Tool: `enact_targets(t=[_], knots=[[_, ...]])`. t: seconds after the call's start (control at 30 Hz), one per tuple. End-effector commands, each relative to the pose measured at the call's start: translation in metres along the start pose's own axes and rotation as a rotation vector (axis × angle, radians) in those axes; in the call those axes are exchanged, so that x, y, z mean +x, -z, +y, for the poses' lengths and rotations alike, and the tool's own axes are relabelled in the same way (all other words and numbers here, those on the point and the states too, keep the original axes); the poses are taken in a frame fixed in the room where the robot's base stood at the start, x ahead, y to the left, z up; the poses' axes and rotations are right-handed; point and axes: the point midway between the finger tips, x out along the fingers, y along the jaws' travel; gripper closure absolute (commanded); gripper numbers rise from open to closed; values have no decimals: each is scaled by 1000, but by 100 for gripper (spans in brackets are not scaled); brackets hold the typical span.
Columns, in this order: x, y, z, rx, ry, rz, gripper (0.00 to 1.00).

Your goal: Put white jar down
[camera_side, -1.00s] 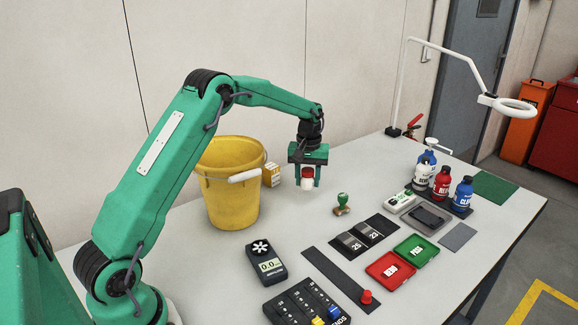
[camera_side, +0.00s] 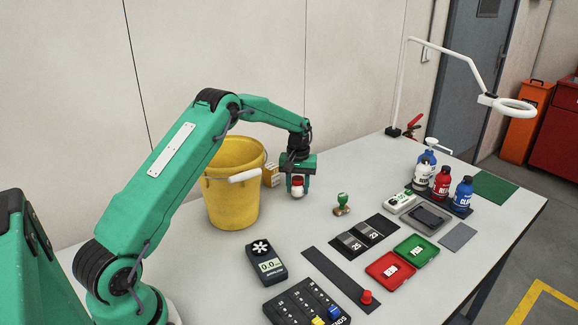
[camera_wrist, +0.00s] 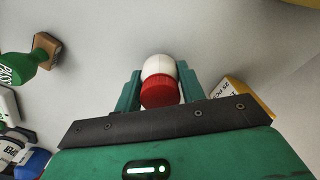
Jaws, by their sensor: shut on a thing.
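The white jar (camera_side: 297,193) with a red lid is held between the fingers of my gripper (camera_side: 298,185). In the wrist view the jar (camera_wrist: 158,66) and its red lid sit between the two green fingers of my gripper (camera_wrist: 159,86). The jar hangs low over the grey table (camera_side: 320,230), right of the yellow bucket (camera_side: 232,200). I cannot tell whether its base touches the table.
A yellow-and-white box (camera_side: 271,174) stands close by, between the bucket and my gripper. A green stamp (camera_side: 342,203) stands to the right. Bottles (camera_side: 441,183) stand farther right. Bare table lies between my gripper and the stamp.

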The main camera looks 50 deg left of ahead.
Motion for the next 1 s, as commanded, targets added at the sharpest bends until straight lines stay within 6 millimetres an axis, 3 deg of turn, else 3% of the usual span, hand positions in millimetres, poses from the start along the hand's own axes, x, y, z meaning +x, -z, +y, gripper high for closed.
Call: enact_targets(t=[0.13,0.57,0.6,0.7,1.0], knots=[[12,0,0,0,0,0,85],[16,0,0,0,0,0,85],[16,0,0,0,0,0,59],[16,0,0,0,0,0,39],[16,0,0,0,0,0,39]])
